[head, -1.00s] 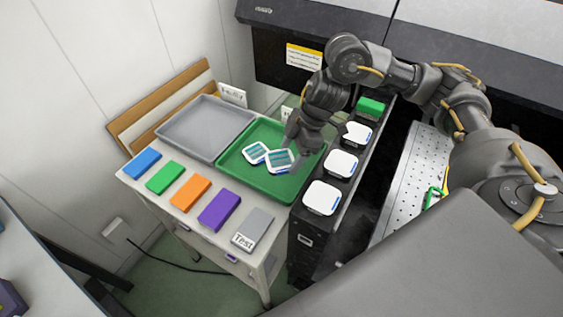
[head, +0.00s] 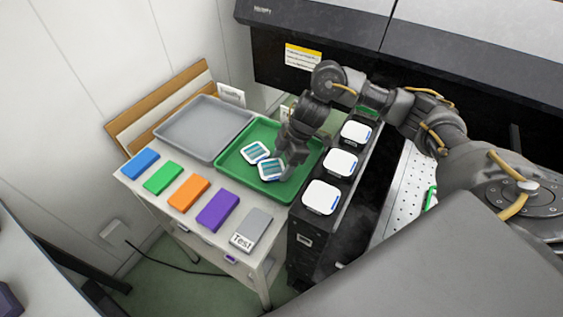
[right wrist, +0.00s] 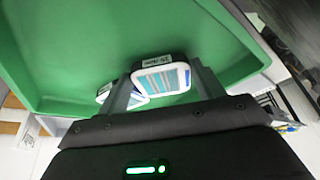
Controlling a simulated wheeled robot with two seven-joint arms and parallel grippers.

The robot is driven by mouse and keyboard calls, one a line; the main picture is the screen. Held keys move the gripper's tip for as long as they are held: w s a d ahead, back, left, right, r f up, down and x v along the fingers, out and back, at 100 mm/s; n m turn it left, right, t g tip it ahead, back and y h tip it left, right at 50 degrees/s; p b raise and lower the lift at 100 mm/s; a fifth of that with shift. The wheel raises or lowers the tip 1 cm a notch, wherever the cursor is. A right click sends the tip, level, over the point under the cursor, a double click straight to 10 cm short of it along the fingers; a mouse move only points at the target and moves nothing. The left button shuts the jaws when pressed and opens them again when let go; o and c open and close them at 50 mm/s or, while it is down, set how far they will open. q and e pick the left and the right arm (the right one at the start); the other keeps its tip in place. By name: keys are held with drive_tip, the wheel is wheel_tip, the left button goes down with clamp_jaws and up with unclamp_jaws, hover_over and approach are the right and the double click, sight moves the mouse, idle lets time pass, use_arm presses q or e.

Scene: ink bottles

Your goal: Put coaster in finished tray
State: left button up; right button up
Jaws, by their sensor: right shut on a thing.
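A white coaster with teal and blue stripes (head: 271,170) is in my right gripper (head: 283,163), low over the green tray (head: 300,184). In the right wrist view the held coaster (right wrist: 162,79) sits between the two fingers of the gripper (right wrist: 165,88). I cannot tell whether it touches the tray floor. A second striped coaster (head: 256,152) lies in the tray just left of it; part of it shows behind a finger in the right wrist view (right wrist: 103,92). My left gripper is not in view.
An empty grey tray (head: 200,128) is left of the green one. Blue (head: 140,163), green, orange and purple blocks and a grey "Test" block (head: 254,228) line the table front. White-topped coasters (head: 321,197) stand on the black cabinet at right.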

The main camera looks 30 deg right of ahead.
drive_tip(key=shift+f, duration=0.15)
drive_tip(key=o, duration=1.1)
drive_tip(key=p+v, duration=0.1)
drive_tip(key=v, duration=1.1)
